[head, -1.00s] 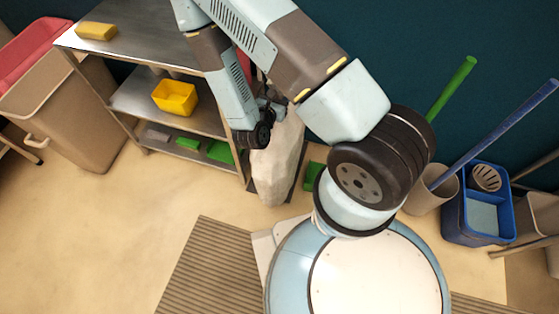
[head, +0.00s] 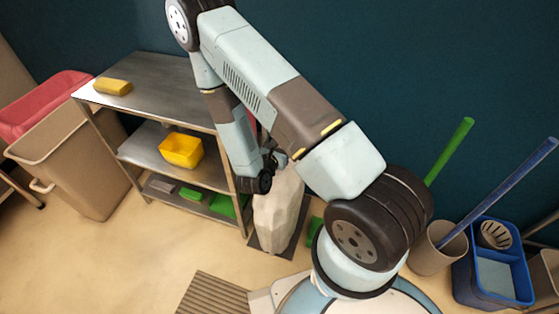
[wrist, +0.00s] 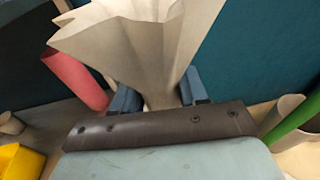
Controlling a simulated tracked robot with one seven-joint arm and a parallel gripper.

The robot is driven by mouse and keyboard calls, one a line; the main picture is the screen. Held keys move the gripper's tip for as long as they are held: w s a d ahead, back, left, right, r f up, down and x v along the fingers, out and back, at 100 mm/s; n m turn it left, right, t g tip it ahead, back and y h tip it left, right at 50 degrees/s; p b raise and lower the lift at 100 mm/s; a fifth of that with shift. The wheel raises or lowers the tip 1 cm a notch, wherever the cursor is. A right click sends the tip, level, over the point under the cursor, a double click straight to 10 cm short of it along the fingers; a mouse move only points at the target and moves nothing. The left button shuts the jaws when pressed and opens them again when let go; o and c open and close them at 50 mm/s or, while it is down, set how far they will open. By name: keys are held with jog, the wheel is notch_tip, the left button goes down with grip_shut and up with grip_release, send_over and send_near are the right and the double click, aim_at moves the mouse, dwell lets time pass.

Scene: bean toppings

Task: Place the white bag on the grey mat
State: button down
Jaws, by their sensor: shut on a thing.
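The white bag (head: 277,212) stands upright to the right of the steel shelf in the head view. Its top spreads open in a crumpled fan in the wrist view (wrist: 135,45). My gripper (head: 272,166) is shut on the bag's narrowed neck; its two blue fingers (wrist: 158,92) flank the neck in the wrist view. A dark grey mat (head: 293,242) lies on the floor under and around the bag's lower end. I cannot tell whether the bag's bottom touches it. A striped grey-brown mat (head: 212,296) lies nearer my base.
The steel shelf (head: 150,90) holds a yellow sponge (head: 113,86), a yellow tub (head: 181,150) and green items. A beige bin (head: 85,165) stands left. A blue bucket (head: 495,275) and a beige pot (head: 432,250) with a green pole stand right. Floor is clear front left.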

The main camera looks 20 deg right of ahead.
jog(key=w+f, duration=0.1)
jog(key=w+d, duration=0.1)
jog(key=w, duration=0.1)
jog(key=w+f, duration=0.1)
jog(key=w, duration=0.1)
jog(key=shift+w+d+f, duration=0.1)
jog(key=shift+d+f, duration=0.25)
jog(key=w+f, duration=0.1)
jog(key=f, duration=0.1)
jog(key=w+d+f, duration=0.1)
jog(key=w+f, duration=0.1)
jog(key=shift+w+d+f, duration=0.15)
jog(key=shift+w+f, duration=0.5)
jog(key=shift+f, duration=1.55)
jog(key=c, duration=0.6)
grip_release()
jog(key=shift+s, duration=0.15)
